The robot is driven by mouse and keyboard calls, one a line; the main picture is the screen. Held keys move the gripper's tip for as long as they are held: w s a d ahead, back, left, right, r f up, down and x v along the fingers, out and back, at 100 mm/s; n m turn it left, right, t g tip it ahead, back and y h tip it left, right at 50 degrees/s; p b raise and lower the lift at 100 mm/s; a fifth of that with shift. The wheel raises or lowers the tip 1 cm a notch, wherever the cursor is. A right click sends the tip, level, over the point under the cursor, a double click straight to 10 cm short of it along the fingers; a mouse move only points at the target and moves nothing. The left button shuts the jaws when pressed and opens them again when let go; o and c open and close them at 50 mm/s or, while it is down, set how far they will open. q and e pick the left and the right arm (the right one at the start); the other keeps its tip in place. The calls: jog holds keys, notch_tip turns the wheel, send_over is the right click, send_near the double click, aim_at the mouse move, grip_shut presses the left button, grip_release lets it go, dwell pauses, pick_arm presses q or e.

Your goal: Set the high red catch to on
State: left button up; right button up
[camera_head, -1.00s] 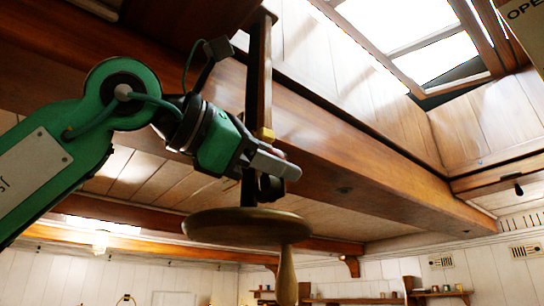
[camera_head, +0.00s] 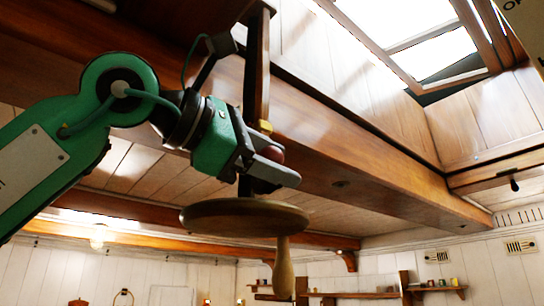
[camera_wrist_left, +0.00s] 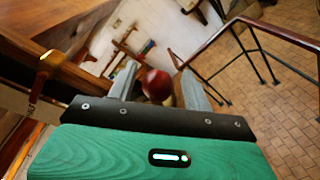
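The red catch shows as a dark red round knob (camera_head: 274,153) in the head view, beside a dark upright post under the ceiling beam. In the left wrist view the knob (camera_wrist_left: 157,86) sits between the two fingers, with a gap visible on each side. My left gripper (camera_head: 278,166) is open, its fingers on either side of the knob; contact is not visible. The gripper also shows in the wrist view (camera_wrist_left: 158,82). The fingers partly hide the knob and its mounting in the head view. My right gripper is not in view.
A round wooden disc (camera_head: 225,218) with a hanging handle (camera_head: 283,270) is just below the gripper. A heavy wooden beam (camera_head: 350,170) runs behind. A railing (camera_wrist_left: 262,30) shows at right in the wrist view.

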pick_arm(q)
jog(key=shift+s+a+b, duration=0.25)
jog(key=shift+a+b, duration=0.1)
jog(key=shift+a, duration=0.1)
jog(key=b+v, duration=0.3)
jog(key=v, duration=0.9)
jog(key=shift+s+a+r+b, duration=0.15)
jog(key=shift+s+a+b, duration=0.05)
jog(key=shift+a+b, duration=0.2)
jog(key=shift+d, duration=0.1)
